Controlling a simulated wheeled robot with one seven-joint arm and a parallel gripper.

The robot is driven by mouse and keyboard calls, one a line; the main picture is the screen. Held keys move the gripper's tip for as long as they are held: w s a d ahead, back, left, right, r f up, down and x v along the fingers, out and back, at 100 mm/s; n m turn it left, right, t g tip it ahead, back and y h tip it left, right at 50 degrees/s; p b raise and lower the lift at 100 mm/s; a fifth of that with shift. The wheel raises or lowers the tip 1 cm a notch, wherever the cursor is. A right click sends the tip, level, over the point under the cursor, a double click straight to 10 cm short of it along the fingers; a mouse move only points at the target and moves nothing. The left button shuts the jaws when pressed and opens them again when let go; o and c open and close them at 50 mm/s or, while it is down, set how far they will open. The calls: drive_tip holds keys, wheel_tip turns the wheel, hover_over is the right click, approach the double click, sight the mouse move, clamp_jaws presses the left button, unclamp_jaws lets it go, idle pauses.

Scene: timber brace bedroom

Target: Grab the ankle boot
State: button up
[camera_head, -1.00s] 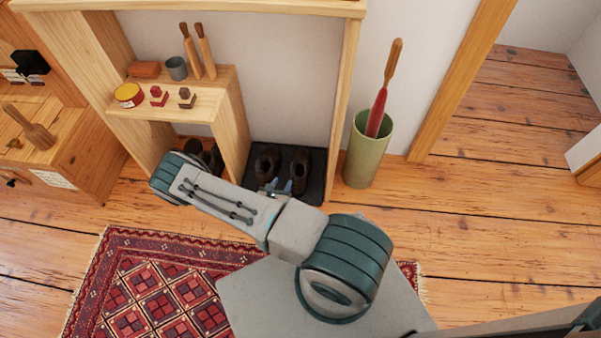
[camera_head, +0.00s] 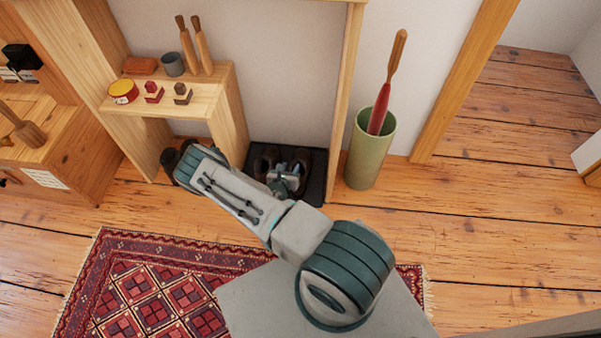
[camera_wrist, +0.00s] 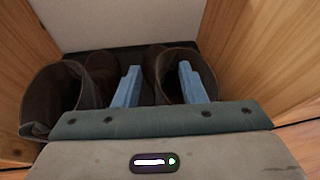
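A pair of dark brown ankle boots stands on a black tray (camera_head: 318,185) against the wall. In the wrist view the left boot (camera_wrist: 50,95) and right boot (camera_wrist: 160,60) show open tops. My gripper (camera_wrist: 160,85) is open, with two blue fingers pointing toward the boots. The left finger is between the boots and the right finger is over the right boot's opening, with part of that boot's near wall between them. I cannot tell whether either finger touches it. In the head view my gripper (camera_head: 290,178) partly hides the boots.
A wooden post (camera_head: 345,100) and a green umbrella stand (camera_head: 368,150) are on the right. A red patterned rug (camera_head: 150,290) lies in front.

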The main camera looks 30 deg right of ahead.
drive_tip(key=shift+x, duration=1)
clamp_jaws()
drive_tip(key=shift+r, duration=0.1)
idle(0.5)
